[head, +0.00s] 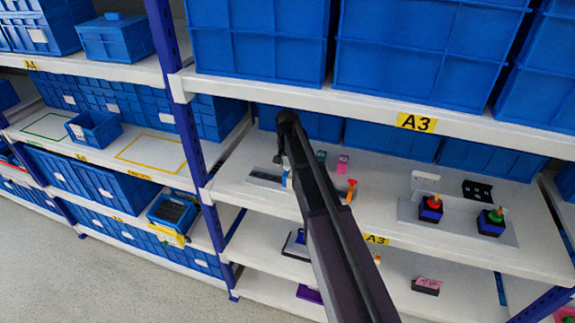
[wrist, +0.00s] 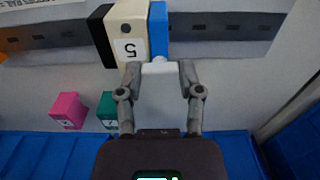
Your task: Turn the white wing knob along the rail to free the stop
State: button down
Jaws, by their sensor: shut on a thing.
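The white wing knob (wrist: 160,69) sits between my gripper's (wrist: 160,74) two fingertips in the wrist view, and the gripper is shut on it. The knob is at the near end of a narrow blue stop (wrist: 158,30), which sits across the dark slotted rail (wrist: 215,28). In the head view the rail (head: 264,178) lies on the middle shelf, left of my arm. Part of the blue stop (head: 284,180) shows there beside my gripper (head: 283,165). My arm hides the rest of the rail, and the knob cannot be made out there.
A cream block marked 5 (wrist: 127,38) stands against the stop's left side, with a black block (wrist: 100,36) beyond it. Pink (wrist: 68,110) and green (wrist: 107,108) blocks stand nearby. Blue bins (wrist: 40,150) line the shelf. Red (head: 431,207) and green (head: 491,220) switches stand right.

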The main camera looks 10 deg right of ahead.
aim_at(287, 166)
jog(key=shift+c, duration=1.2)
grip_release()
jog(key=shift+m, duration=0.4)
jog(key=m, duration=0.4)
jog(key=shift+m, duration=0.3)
notch_tip(287, 166, up, 8)
jog(key=p, duration=0.8)
jog(key=shift+f, duration=0.1)
jog(key=s+f+n+b, duration=0.2)
jog(key=s+n, duration=0.7)
jog(key=s, duration=1)
jog(key=s+f+n+b, duration=0.1)
jog(key=s+f+b, duration=0.2)
jog(key=f+b, duration=0.8)
jog(key=s+f+n+b, duration=0.1)
jog(key=s+f+b, duration=0.2)
jog(key=f+b, duration=0.8)
jog(key=shift+s+f, duration=0.15)
